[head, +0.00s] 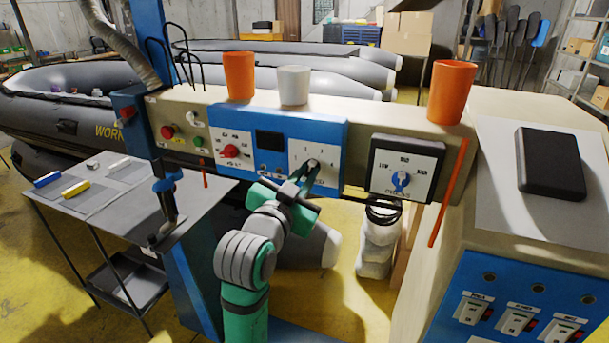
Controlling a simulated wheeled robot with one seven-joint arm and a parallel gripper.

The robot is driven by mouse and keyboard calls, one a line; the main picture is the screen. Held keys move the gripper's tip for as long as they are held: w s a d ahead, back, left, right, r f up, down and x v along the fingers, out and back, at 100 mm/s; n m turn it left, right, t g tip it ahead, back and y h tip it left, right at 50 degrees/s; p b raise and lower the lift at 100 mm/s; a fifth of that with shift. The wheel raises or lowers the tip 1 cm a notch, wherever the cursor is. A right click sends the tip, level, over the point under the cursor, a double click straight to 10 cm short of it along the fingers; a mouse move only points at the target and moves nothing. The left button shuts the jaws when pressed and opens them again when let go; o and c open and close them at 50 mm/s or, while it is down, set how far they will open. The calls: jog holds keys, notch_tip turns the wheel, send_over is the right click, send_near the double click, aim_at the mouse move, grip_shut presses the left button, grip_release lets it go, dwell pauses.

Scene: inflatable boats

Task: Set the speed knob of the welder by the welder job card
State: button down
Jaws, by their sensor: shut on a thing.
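The welder's control panel (262,125) is a blue face on a beige housing. It carries a white dial plate (328,152) with marks around a grey knob (313,162); its lettering is too small to read, but this appears to be the speed knob. My gripper (303,180) is in front of this plate, its fingers shut on the knob and partly hiding it. A red knob (230,151) and a dark display (270,144) sit left of it. A blue knob (402,180) is on a separate plate to the right. I cannot make out which sheet is the welder job card.
Orange cups (239,76) and (451,92) and a white cup (294,85) stand on top of the housing. A black box (550,163) lies on the cabinet at right. A grey table (185,205) with marker-like items is at left. Grey boats (285,72) lie behind.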

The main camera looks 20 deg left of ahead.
jog(key=shift+a+r+m, duration=0.1)
jog(key=shift+r+m, duration=0.1)
jog(key=shift+m, duration=0.4)
jog(key=c, duration=1.8)
grip_release()
jog(key=shift+s, duration=0.15)
jog(key=shift+f, duration=0.1)
jog(key=s, duration=1)
jog(key=shift+s, duration=0.35)
jog(key=shift+a, duration=0.1)
